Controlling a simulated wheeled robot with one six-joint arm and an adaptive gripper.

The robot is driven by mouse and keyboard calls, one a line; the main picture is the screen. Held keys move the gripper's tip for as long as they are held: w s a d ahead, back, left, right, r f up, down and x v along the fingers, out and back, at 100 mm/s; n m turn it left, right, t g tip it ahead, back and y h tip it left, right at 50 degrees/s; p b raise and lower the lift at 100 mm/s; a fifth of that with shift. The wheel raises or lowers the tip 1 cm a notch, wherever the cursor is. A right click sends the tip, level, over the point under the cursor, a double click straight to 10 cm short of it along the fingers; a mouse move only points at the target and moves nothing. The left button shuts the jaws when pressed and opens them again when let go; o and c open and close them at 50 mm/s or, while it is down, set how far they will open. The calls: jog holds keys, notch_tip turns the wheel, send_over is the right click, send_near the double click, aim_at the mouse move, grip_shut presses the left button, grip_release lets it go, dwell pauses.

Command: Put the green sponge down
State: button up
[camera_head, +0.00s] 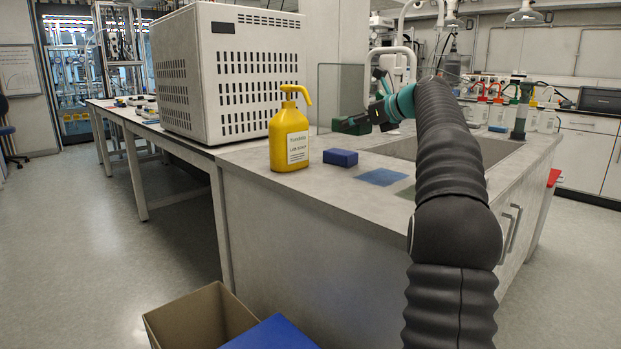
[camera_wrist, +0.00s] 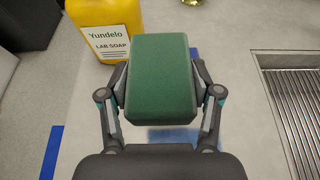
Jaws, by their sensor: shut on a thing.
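My gripper (camera_head: 372,117) is shut on the green sponge (camera_head: 352,125), holding it above the counter by the sink. In the wrist view the sponge (camera_wrist: 162,78) sits between the two fingers of my gripper (camera_wrist: 162,95) and hides part of the counter. A blue sponge (camera_head: 340,158) lies on the counter below. A flat blue patch (camera_head: 381,177) and a flat green patch (camera_head: 407,192) lie on the counter nearer the front edge. The green patch is partly hidden by my arm. In the wrist view the blue patch (camera_wrist: 172,135) shows just below the held sponge.
A yellow lab soap bottle (camera_head: 289,138) stands left of the blue sponge, near the counter edge. A sink (camera_head: 408,147) is to the right, with a clear panel (camera_head: 330,90) behind. A large white box-shaped device (camera_head: 225,70) stands at the left. An open carton (camera_head: 200,318) is on the floor.

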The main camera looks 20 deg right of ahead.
jog(key=b, duration=0.5)
send_over(313, 176)
notch_tip(313, 176, down, 7)
jog(key=shift+r, duration=0.1)
jog(key=shift+f+b, duration=0.6)
jog(key=shift+f, duration=1.45)
jog(key=shift+f, duration=0.1)
jog(key=o, duration=0.9)
jog(key=shift+o, duration=0.2)
jog(key=shift+r, duration=0.2)
jog(key=p+v, duration=0.1)
jog(key=v, duration=1.1)
